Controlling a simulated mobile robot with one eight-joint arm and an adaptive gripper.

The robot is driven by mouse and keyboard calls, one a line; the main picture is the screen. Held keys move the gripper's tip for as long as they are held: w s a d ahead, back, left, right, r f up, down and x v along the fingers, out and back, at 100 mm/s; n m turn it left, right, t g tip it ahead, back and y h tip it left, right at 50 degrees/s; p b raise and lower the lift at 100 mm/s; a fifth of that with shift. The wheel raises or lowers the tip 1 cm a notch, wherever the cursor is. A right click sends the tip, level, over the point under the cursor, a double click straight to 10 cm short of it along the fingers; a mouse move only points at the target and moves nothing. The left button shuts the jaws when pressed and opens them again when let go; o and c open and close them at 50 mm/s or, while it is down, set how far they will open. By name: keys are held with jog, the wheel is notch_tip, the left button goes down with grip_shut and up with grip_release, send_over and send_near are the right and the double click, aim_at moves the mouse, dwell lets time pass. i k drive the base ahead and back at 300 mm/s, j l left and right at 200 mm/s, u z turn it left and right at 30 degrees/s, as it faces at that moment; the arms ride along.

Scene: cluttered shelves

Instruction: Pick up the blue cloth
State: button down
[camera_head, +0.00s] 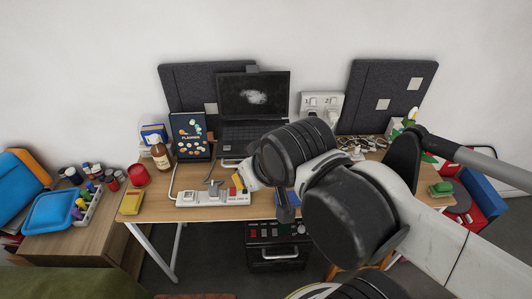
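A small patch of blue (292,197) shows at the desk's front edge, just below my arm. It may be the blue cloth, but my arm hides most of it and I cannot tell for sure. My gripper (286,212) appears as a dark, narrow shape pointing down at this edge, close to the blue patch. Its fingers are too small and too hidden to tell whether they are open or shut, or touch anything.
The desk (150,207) holds a white power strip (213,199), a laptop (254,100), a planner (188,135) and a brown bottle (160,155). A low cabinet (85,243) at left carries a blue tray (48,211) and several small bottles. A black box (275,250) stands below.

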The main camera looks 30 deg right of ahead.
aim_at(294, 201)
jog(key=z, duration=0.75)
